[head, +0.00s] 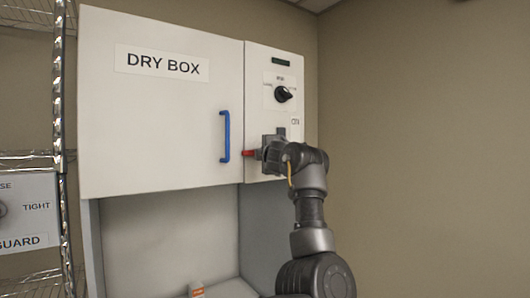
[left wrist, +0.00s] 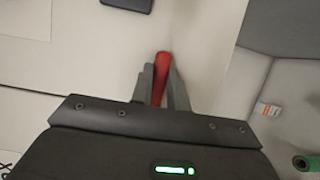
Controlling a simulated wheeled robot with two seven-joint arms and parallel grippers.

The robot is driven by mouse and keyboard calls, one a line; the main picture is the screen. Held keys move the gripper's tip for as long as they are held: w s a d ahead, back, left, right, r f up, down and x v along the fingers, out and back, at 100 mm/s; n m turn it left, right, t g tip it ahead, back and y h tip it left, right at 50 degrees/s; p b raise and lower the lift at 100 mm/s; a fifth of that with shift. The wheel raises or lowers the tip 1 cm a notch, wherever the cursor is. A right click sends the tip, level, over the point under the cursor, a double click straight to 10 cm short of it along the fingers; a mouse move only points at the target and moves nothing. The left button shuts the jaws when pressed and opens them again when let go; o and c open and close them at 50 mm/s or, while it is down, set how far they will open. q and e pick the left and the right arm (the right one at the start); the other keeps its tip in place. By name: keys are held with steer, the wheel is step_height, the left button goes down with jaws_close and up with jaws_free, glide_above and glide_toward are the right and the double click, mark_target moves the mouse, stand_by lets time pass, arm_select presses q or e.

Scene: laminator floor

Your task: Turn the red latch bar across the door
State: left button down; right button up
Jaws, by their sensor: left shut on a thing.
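The red latch bar (head: 249,153) is on the right-hand panel of the white dry box, low down by the seam with the door (head: 150,130). Its visible red end points left, roughly level, at the door's right edge. My left gripper (head: 264,152) is at the bar and hides its other end. In the left wrist view the red bar (left wrist: 162,62) lies between the two grey fingers of my left gripper (left wrist: 160,82), which are shut on it. The bar's end sticks out past the fingertips. My right gripper is in neither view.
A blue door handle (head: 225,137) stands left of the bar. A black knob (head: 283,94) is above it on the panel. A wire rack (head: 63,150) stands at the left. Open space lies under the door, with a small orange-labelled container (head: 197,290) below.

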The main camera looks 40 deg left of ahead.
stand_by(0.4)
arm_select(q)
steer(key=c, duration=1.4)
jaws_free()
steer(key=shift+o, duration=0.2)
steer(key=b+v, duration=0.5)
steer(key=v, duration=0.6)
steer(key=shift+b, duration=0.4)
